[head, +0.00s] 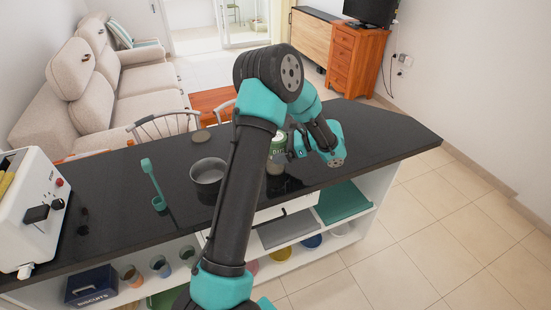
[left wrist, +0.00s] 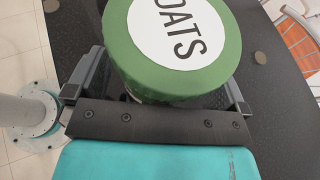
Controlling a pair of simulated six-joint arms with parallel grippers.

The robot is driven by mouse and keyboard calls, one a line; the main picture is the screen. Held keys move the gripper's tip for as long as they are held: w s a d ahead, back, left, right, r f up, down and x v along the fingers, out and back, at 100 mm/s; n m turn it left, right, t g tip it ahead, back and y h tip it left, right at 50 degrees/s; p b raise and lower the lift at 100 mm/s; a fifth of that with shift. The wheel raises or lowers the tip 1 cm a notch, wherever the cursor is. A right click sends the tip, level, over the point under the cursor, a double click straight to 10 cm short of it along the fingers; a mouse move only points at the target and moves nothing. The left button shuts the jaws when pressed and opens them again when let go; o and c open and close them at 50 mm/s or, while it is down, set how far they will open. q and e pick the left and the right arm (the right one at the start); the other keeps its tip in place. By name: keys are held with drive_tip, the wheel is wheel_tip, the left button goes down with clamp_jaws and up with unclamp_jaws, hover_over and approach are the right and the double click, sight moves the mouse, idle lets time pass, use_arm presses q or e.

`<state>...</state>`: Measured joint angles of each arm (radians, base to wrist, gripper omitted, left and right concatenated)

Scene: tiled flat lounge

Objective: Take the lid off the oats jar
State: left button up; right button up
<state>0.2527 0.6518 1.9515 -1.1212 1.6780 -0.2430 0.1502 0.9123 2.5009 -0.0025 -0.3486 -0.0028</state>
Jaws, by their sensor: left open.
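The oats jar (head: 275,168) stands on the dark counter in the head view, partly hidden behind my left arm. Its green lid (left wrist: 175,75) is on it and fills the upper middle of the left wrist view, with a white label reading OATS; the picture's top edge cuts it off. The lid also shows as a green patch in the head view (head: 278,145). My left gripper (left wrist: 160,80) is open, with one finger on each side of the lid; whether they touch it I cannot tell. In the head view the gripper (head: 291,146) is at the jar's right. My right gripper is out of view.
A grey pot (head: 208,177) and a teal double-ended object (head: 153,184) stand left of the jar. A small round disc (head: 200,136) lies behind the pot. The counter (head: 390,137) is clear to the right.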

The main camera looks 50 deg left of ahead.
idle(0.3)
use_arm(q)
drive_tip(key=c, duration=1.1)
drive_tip(key=shift+c, duration=0.2)
drive_tip(key=shift+r, duration=0.1)
wheel_tip(320, 180, up, 4)
drive_tip(key=shift+f, duration=0.2)
drive_tip(key=s+d+r, duration=0.1)
drive_tip(key=s+d, duration=0.9)
drive_tip(key=d, duration=0.1)
drive_tip(key=shift+s+d, duration=0.4)
drive_tip(key=shift+r, duration=0.1)
